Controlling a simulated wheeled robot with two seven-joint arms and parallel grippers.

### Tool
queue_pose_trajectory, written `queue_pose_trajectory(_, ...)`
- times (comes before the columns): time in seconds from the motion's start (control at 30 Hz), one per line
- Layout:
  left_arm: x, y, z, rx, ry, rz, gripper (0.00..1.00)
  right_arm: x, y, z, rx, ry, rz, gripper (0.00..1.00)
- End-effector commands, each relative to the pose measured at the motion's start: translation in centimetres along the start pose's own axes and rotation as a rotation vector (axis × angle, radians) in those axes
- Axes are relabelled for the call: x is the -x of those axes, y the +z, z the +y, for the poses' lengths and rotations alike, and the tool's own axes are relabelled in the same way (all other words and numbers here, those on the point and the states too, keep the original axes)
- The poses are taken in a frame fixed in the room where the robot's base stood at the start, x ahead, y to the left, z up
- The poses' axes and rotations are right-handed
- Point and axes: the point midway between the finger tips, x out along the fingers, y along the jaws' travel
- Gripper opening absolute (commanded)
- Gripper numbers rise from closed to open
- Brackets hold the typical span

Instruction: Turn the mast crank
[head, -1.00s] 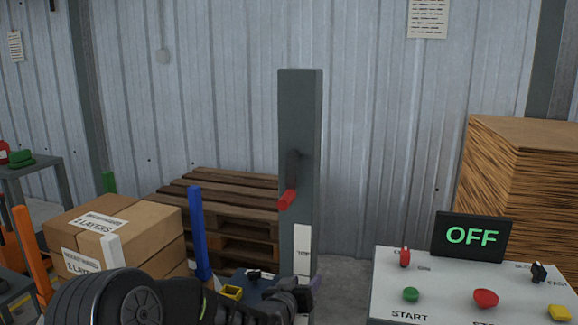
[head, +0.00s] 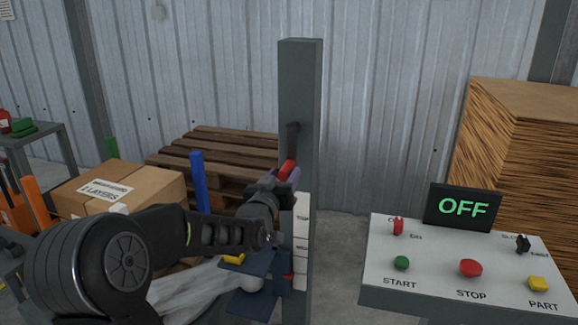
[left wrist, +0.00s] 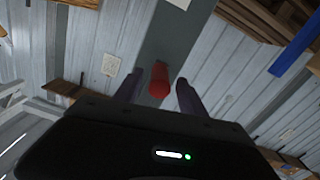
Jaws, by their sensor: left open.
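The grey mast (head: 300,90) stands upright in the middle of the head view. Its crank has a dark arm (head: 292,138) on the mast's front face and a red handle (head: 287,168) at the lower end. My left gripper (head: 287,180) is at the handle and hides part of it. In the left wrist view the red handle (left wrist: 159,80) lies between the two open fingers (left wrist: 158,90), with gaps on both sides. The fingers do not grip it. My right gripper is not in view.
A control panel (head: 450,250) with buttons and a display (head: 462,206) reading OFF stands at the right. A brown stack (head: 520,150) is behind it. Wooden pallets (head: 225,150) and a cardboard box (head: 120,190) are at the left, near a blue post (head: 200,182).

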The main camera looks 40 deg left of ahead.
Motion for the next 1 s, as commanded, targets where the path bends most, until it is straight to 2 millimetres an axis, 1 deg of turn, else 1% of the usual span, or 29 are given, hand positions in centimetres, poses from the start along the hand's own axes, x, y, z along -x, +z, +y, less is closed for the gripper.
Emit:
queue_pose_trajectory(0.03, -0.9, -0.1, 0.1, 0.003, 0.001, -0.002, 0.49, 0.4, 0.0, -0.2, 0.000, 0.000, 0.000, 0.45)
queue_pose_trajectory(0.1, -2.0, -0.1, 0.1, 0.002, 0.001, -0.002, 0.49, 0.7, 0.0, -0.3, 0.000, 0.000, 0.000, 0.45)
queue_pose_trajectory(0.2, -3.5, -0.1, 0.0, 0.002, 0.001, -0.002, 0.49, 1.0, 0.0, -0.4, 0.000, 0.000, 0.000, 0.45)
queue_pose_trajectory(0.3, -4.5, 0.0, 0.1, 0.001, 0.001, -0.002, 0.49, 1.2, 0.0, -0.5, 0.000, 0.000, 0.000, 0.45)
queue_pose_trajectory(0.43, -5.1, 0.0, 0.1, 0.001, 0.001, -0.001, 0.49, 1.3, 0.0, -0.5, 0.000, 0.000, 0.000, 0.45)
queue_pose_trajectory(0.67, -5.1, 0.0, 0.0, 0.000, 0.001, -0.001, 0.49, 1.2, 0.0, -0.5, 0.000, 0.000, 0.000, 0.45)
queue_pose_trajectory(1.0, -5.1, 0.0, 0.0, 0.000, 0.001, -0.001, 0.21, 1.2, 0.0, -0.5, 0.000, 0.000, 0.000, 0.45)
